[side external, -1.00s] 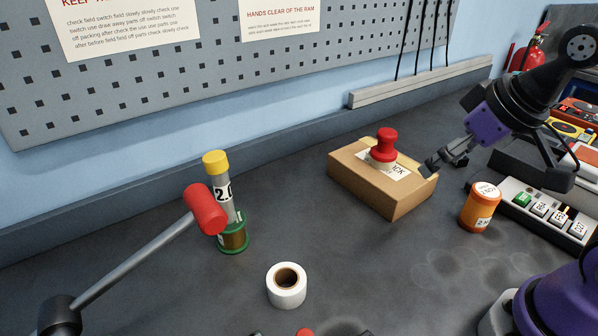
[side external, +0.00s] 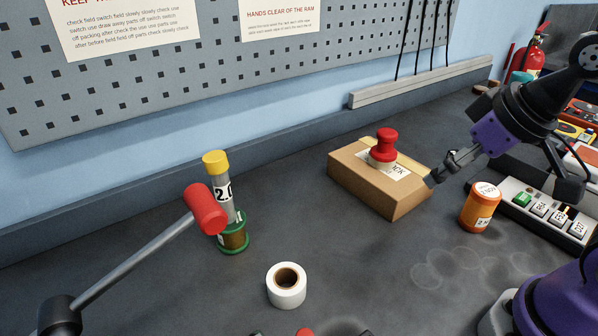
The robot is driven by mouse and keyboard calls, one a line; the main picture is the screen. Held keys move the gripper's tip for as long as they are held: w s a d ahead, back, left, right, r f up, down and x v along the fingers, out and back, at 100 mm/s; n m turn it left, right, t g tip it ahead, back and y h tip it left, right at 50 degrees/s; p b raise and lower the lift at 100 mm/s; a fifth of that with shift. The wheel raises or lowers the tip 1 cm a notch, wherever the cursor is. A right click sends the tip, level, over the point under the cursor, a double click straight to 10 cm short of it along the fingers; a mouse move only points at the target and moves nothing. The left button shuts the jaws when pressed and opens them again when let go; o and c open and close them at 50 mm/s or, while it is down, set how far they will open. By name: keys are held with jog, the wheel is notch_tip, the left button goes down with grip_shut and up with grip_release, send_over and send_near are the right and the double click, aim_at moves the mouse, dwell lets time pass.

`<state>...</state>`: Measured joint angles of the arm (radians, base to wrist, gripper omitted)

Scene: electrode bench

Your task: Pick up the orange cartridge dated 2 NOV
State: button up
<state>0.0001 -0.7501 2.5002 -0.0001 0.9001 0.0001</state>
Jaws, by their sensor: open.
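The orange cartridge (side external: 480,209) stands upright on the dark bench at the right. It has a pale top with lettering and a white label on its side; the label shows a "2" but the rest is too small to read. My gripper (side external: 436,178) is open and empty. In the picture it is up and left of the cartridge, apart from it, by the right end of a cardboard box. Whether it touches the box cannot be told.
The cardboard box (side external: 368,195) bears a red knobbed stamp (side external: 384,149). A switch strip (side external: 545,212) lies just right of the cartridge. A white tape roll (side external: 286,286), a yellow-capped tube (side external: 217,177) and a red-ended lever (side external: 205,209) are further left. The bench in front of the box is clear.

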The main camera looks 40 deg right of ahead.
jog(key=o, duration=0.3)
jog(key=shift+o, duration=0.2)
jog(key=m+g, duration=0.4)
jog(key=g, duration=0.1)
send_over(488, 189)
jog(key=f, duration=0.3)
jog(key=a+f, duration=0.1)
jog(key=f, duration=0.1)
jog(key=shift+w, duration=0.2)
jog(key=shift+m+g, duration=0.3)
jog(key=f, duration=0.3)
jog(key=d+f, duration=0.1)
jog(key=shift+s+f, duration=0.25)
jog(key=shift+f, duration=0.15)
jog(key=shift+a+f, duration=0.2)
jog(key=shift+f, duration=2.85)
